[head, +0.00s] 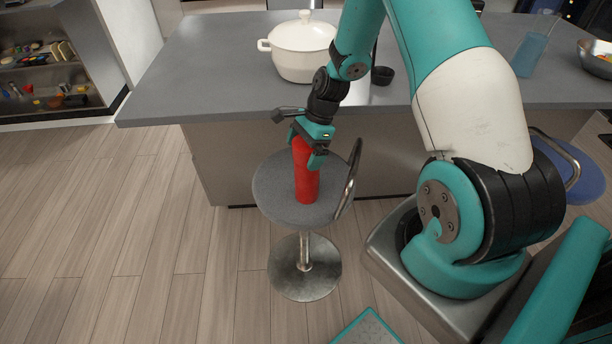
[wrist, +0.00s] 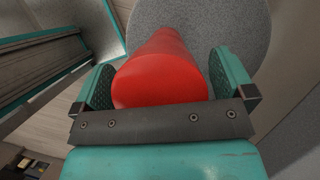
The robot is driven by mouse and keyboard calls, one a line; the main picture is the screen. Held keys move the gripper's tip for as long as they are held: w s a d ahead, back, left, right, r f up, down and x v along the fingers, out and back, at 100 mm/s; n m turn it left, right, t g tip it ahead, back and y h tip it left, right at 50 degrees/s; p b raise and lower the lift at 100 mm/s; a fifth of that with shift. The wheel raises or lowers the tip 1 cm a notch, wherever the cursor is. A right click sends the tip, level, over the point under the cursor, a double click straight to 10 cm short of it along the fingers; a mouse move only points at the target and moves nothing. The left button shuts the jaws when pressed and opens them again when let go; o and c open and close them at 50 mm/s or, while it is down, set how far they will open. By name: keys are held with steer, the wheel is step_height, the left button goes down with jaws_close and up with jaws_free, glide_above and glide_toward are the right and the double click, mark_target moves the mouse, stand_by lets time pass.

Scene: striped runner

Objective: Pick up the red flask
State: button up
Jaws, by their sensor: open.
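The red flask (head: 306,180) stands upright on the round grey seat of a stool (head: 272,190) in the head view. My gripper (head: 309,150) is above it, pointing down, with its fingers around the flask's upper part. In the wrist view the flask's red top (wrist: 160,82) lies between the two teal finger pads of my gripper (wrist: 160,85). The jaws are open, with a narrow gap at the pads. Part of the flask's top is hidden by the gripper in the head view.
The stool's curved backrest (head: 350,178) rises just right of the flask. A grey counter (head: 200,75) stands behind, with a white pot (head: 303,52), a small dark cup (head: 382,76), a blue glass (head: 529,54) and a metal bowl (head: 594,62). The wooden floor at left is clear.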

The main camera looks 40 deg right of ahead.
steer(key=c, duration=1.3)
